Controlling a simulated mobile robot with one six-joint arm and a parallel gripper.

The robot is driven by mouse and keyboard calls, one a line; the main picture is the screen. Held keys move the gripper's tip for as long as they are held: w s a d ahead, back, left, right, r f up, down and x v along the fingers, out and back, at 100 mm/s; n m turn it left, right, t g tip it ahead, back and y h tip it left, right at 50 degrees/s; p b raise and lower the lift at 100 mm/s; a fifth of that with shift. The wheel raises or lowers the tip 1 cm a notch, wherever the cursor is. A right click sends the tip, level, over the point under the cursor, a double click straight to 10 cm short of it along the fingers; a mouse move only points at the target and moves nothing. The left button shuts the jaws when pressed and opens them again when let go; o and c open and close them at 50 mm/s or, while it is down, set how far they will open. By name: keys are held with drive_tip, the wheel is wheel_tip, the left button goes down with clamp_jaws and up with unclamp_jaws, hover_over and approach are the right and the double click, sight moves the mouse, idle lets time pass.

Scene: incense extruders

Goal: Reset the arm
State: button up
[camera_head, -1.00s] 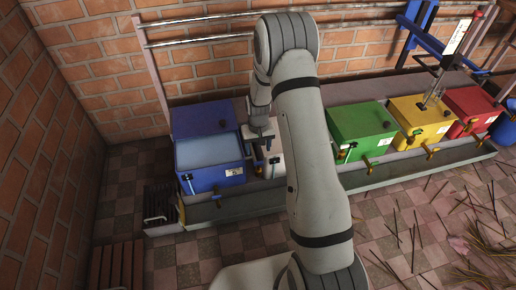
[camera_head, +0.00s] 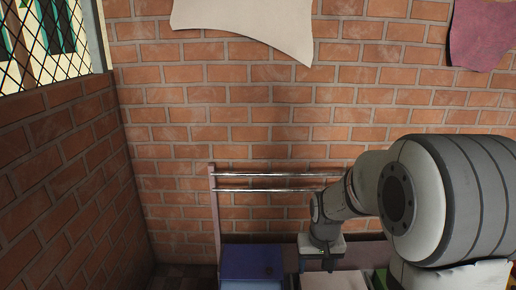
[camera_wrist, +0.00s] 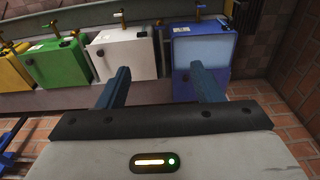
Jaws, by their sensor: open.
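My gripper (camera_wrist: 160,82) shows in the wrist view with its two blue fingers spread apart and nothing between them. Beyond the fingers stand a white box (camera_wrist: 124,54) and a blue box (camera_wrist: 203,47), both apart from the fingertips as far as I can tell. In the head view my arm reaches in from the right, and my gripper (camera_head: 328,264) hangs at its end, above the boxes. Its fingertips are small and hard to make out there. The blue box (camera_head: 250,262) and the white box (camera_head: 333,281) show only in part at the bottom edge.
A green box (camera_wrist: 56,63) and a yellow box (camera_wrist: 13,70) stand in the same row. A metal rail (camera_head: 270,174) runs along the brick wall (camera_head: 240,120) behind. A barred window (camera_head: 45,40) is at the upper left. Pale cloth (camera_head: 245,22) hangs on the wall.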

drive_tip(key=s+r+p, duration=0.6)
drive_tip(key=s+r, duration=0.3)
drive_tip(key=r, duration=0.3)
drive_tip(key=s+r+t+p, duration=0.1)
drive_tip(key=s+r+p, duration=0.5)
drive_tip(key=s+r, duration=0.3)
wheel_tip(320, 180, up, 3)
drive_tip(key=shift+a+f, duration=0.15)
drive_tip(key=shift+c, duration=0.4)
